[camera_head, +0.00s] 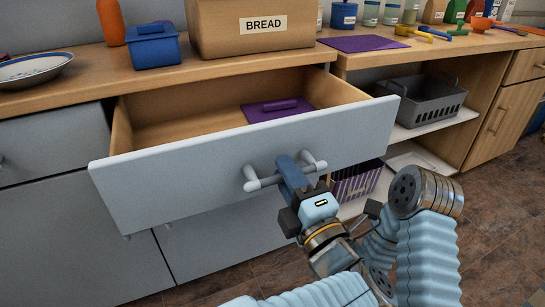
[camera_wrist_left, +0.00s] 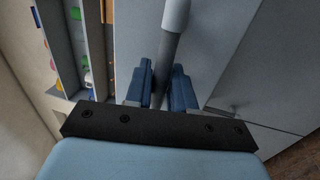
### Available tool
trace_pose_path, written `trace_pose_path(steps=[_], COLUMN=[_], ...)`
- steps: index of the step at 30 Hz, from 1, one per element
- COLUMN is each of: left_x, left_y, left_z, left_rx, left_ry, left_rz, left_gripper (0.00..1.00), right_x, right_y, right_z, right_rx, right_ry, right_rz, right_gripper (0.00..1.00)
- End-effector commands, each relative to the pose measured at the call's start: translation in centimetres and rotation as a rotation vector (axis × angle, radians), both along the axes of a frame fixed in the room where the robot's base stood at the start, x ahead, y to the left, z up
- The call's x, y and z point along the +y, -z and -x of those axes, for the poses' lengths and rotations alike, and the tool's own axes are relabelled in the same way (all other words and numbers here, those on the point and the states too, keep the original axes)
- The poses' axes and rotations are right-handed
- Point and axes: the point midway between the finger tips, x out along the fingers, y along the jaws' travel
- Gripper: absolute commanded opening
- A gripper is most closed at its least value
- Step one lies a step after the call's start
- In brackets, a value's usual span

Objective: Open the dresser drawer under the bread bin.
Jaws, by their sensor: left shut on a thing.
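The dresser drawer (camera_head: 180,184) under the bread bin is pulled well out, with its wooden inside showing. The brown bread bin (camera_head: 225,30), labelled BREAD, stands on the counter above it. My left gripper (camera_head: 292,172) is shut on the drawer's grey bar handle (camera_head: 262,182). In the left wrist view, the handle (camera_wrist_left: 168,60) runs between the two blue fingers (camera_wrist_left: 163,88). A purple item (camera_head: 277,109) with a raised grip lies inside the drawer. My right gripper is not in view.
A blue lidded box (camera_head: 154,48) and a plate (camera_head: 35,68) stand on the counter at left. At right, a grey basket (camera_head: 425,103) sits on an open shelf, with a striped crate (camera_head: 357,183) lower down. Brown floor (camera_head: 500,215) is clear at lower right.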

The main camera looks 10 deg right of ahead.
Motion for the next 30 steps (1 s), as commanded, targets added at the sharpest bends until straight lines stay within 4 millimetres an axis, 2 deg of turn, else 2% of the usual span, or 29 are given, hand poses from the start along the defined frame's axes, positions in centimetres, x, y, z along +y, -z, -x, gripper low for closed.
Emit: trace_pose_path(steps=[6,19,20,23,30], left_x=[-0.5,-0.6,-0.6,-0.6,-0.6], left_y=[0.1,0.1,0.1,0.1,0.0], left_z=[1.6,1.9,1.9,1.9,1.9], left_rx=[0.002,0.002,0.002,0.002,0.001], left_ry=[0.0,-0.001,-0.001,-0.001,-0.001], left_rz=[0.0,0.0,0.0,0.0,0.0], left_gripper=[0.0,0.0,0.25,0.41,0.41], right_x=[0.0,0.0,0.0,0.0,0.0], right_y=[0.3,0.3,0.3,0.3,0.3], right_z=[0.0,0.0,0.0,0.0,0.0], right_rx=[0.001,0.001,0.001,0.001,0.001], right_ry=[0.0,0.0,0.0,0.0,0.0], right_rz=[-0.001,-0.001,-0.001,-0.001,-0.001], right_gripper=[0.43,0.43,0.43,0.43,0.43])
